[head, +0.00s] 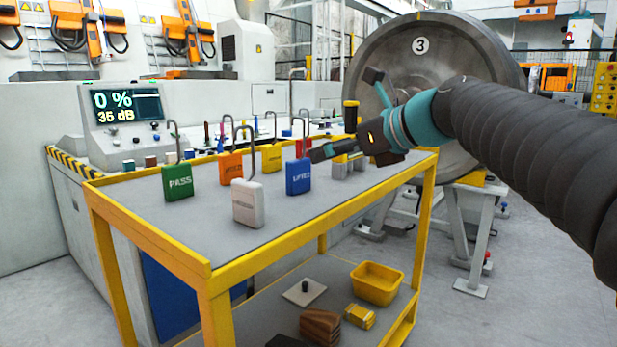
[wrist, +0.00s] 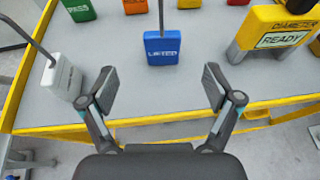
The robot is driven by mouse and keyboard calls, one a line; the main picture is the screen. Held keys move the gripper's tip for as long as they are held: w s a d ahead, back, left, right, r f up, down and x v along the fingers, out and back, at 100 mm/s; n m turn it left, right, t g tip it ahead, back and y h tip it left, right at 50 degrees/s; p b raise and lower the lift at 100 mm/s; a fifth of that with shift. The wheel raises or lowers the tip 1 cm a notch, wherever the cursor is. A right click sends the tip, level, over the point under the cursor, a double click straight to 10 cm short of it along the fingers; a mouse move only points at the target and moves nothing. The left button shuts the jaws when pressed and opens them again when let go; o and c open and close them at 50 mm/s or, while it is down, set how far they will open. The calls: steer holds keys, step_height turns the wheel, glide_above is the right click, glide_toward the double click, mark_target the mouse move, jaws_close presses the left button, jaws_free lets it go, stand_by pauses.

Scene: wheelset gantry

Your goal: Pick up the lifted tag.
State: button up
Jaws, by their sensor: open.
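The blue tag (head: 299,178) reads LIFTED and stands upright on the cart's grey top, with a thin metal shackle rising from it. In the wrist view the blue tag (wrist: 169,48) is ahead of my fingertips, roughly centred between them. My gripper (head: 322,152) is just right of the tag in the head view. In the wrist view my gripper (wrist: 158,88) is open, with nothing between its fingers. I cannot tell the exact gap to the tag.
A white tag (head: 247,203), a green PASS tag (head: 178,182), orange, yellow and red tags stand around it. A yellow DIAMETER READY device (wrist: 275,32) is at right. The cart's yellow rim (head: 330,227) borders the top. A large wheel (head: 400,50) stands behind.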

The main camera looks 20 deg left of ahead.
mark_target(305, 161)
steer(key=b+x, duration=0.1)
steer(key=x, duration=0.9)
steer(key=shift+w+a+f, duration=0.1)
steer(key=shift+w+a, duration=0.1)
steer(key=shift+c, duration=0.2)
steer(key=c, duration=1.2)
